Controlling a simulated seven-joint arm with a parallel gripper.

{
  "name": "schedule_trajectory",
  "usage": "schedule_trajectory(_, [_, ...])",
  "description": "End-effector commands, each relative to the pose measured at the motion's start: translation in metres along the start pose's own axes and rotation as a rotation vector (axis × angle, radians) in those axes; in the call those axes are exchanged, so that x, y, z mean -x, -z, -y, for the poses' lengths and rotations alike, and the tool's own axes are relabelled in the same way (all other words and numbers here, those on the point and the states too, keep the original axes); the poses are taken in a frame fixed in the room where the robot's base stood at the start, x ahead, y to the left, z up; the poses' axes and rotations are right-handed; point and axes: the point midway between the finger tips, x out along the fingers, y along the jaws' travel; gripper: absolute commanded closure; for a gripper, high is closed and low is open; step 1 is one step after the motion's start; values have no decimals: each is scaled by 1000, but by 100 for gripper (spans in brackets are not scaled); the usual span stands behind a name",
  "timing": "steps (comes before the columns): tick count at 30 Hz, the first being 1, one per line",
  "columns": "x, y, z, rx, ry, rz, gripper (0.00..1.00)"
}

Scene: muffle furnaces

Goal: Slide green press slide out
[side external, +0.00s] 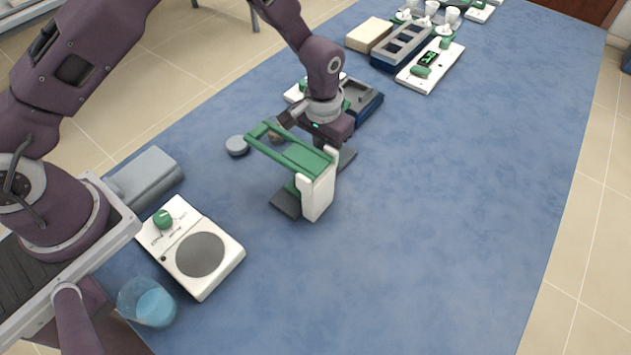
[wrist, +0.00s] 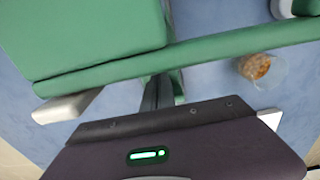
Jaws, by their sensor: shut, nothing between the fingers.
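The green press slide (side external: 292,152) is a flat green frame with an open slot, standing out to the left from the top of a white upright (side external: 320,190). In the wrist view its wide green panel (wrist: 85,40) fills the upper left, and a long green bar (wrist: 215,52) crosses the picture. My gripper (wrist: 158,92) is shut and empty, its dark fingers pointing down close beside the green bar. I cannot tell whether they touch it. In the side view my gripper body is behind the press, and the fingertips are largely hidden there.
A clear cup of brown bits (wrist: 255,67) stands near the slide. A grey round piece (side external: 237,145) lies left of the press. A white scale-like device (side external: 192,247) and a beaker of blue liquid (side external: 148,303) are nearer. A blue tray (side external: 366,103) is behind. The mat's right side is clear.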

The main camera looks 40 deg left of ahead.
Motion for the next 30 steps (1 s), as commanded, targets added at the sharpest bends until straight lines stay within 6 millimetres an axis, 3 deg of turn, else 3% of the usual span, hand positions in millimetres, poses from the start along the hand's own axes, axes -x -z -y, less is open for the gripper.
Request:
schedule_trajectory(1, [-7, -3, 0, -3, 4, 15, 100])
schedule_trajectory(30, [-8, 56, 0, 0, 3, 17, 100])
